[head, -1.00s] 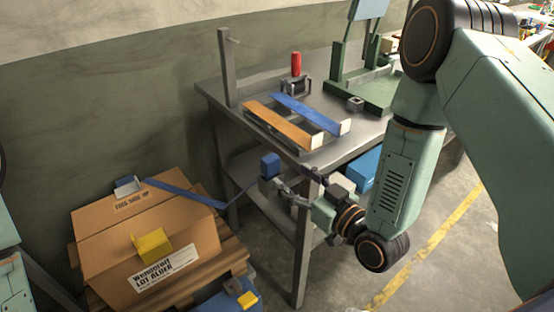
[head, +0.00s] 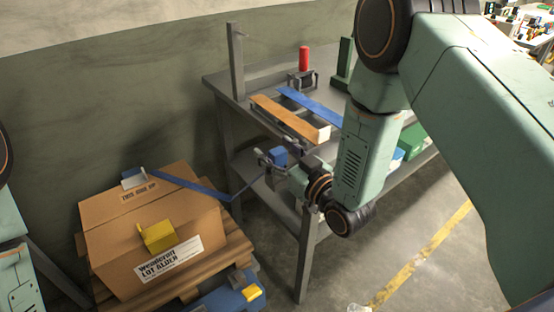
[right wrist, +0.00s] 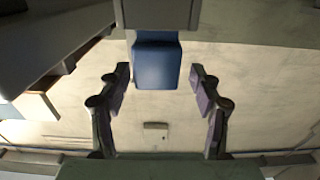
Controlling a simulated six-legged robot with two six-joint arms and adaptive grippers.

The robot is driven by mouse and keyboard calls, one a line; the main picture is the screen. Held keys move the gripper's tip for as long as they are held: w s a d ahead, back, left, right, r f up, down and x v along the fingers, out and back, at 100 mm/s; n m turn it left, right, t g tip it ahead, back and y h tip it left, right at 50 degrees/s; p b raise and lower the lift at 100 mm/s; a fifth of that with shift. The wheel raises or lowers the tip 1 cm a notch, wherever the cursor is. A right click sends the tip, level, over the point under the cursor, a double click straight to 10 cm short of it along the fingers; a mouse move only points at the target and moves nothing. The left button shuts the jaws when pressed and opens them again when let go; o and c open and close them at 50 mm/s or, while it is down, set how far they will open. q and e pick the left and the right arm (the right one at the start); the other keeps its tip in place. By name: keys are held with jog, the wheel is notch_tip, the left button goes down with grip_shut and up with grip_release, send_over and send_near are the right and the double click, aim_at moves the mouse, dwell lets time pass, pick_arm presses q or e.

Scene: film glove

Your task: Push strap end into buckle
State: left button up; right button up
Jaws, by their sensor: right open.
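The blue strap (head: 192,184) runs from the cardboard box toward the table leg, sags there and rises to a blue block (head: 278,156) at its end. The block also shows in the right wrist view (right wrist: 157,63). My right gripper (head: 280,161) is open at the block beside the table's left edge. In the right wrist view its fingers (right wrist: 160,90) stand on either side of the block, with gaps visible. A grey and blue fitting (head: 132,177), perhaps the buckle, sits on the box's back edge. My left gripper is not in view.
The cardboard box (head: 110,222) stands on a wooden pallet (head: 236,243), with a yellow piece (head: 158,236) on its front edge. The grey table (head: 222,82) holds orange and blue bars (head: 285,112) and a red cylinder (head: 304,58). A blue case (head: 225,297) lies in front.

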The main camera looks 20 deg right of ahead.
jog(key=shift+w+d+f, duration=0.15)
jog(key=shift+d, duration=0.1)
jog(key=shift+c, duration=0.3)
jog(key=shift+a, duration=0.25)
jog(key=c, duration=0.6)
jog(key=shift+d, duration=0.2)
jog(key=c, duration=0.5)
jog(key=shift+c, duration=0.6)
jog(key=shift+a, duration=0.1)
